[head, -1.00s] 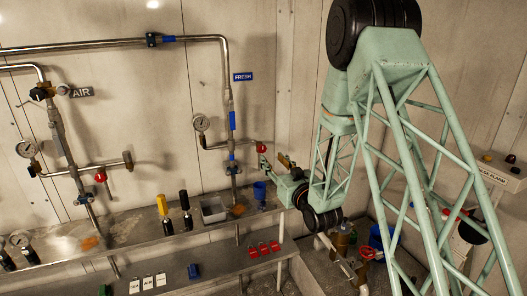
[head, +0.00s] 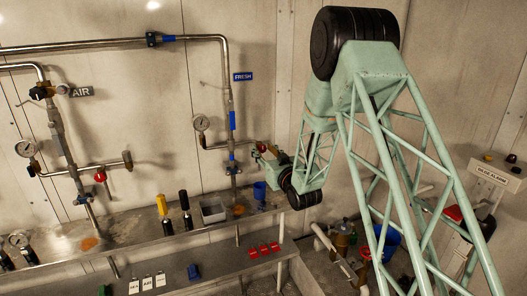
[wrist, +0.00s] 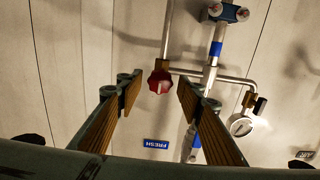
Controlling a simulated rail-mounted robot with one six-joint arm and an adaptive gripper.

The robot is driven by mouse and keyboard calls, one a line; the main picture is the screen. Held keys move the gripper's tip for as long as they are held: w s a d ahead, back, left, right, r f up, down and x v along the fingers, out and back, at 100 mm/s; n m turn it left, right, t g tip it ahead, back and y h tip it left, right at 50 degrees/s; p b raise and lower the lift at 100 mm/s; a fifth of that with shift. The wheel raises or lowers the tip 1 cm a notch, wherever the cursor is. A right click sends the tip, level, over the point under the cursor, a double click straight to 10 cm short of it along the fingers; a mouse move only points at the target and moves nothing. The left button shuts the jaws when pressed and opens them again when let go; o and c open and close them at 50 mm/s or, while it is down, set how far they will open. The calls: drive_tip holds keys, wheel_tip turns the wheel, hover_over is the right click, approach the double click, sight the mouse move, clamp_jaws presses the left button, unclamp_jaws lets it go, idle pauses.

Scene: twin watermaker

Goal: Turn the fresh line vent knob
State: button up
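The red fresh line vent knob (head: 261,146) sits at the right end of a short branch pipe below the blue FRESH label (head: 243,77). My gripper (wrist: 158,90) is open, with wood-toned pads on either side of the knob in the picture. No contact shows, and the remaining depth to the knob is hard to tell. In the head view my gripper (head: 262,153) is small, close by the knob and partly hidden by my arm.
A pressure gauge (head: 201,123) sits on the same branch, and the vertical fresh pipe (head: 229,100) runs beside it. Below is a shelf with a blue cup (head: 260,190) and a grey tray (head: 213,211). Another red knob (head: 100,176) is on the air line.

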drive_tip(key=c, duration=0.8)
drive_tip(key=shift+f+n+b, duration=0.1)
drive_tip(key=shift+n+b, duration=0.8)
drive_tip(key=shift+b, duration=0.6)
drive_tip(key=n+b, duration=0.3)
drive_tip(key=shift+a+b, duration=0.1)
drive_tip(key=shift+b, duration=0.2)
drive_tip(key=n, duration=0.4)
drive_tip(key=shift+n, duration=2.5)
drive_tip(key=o, duration=0.8)
drive_tip(key=shift+a, duration=0.1)
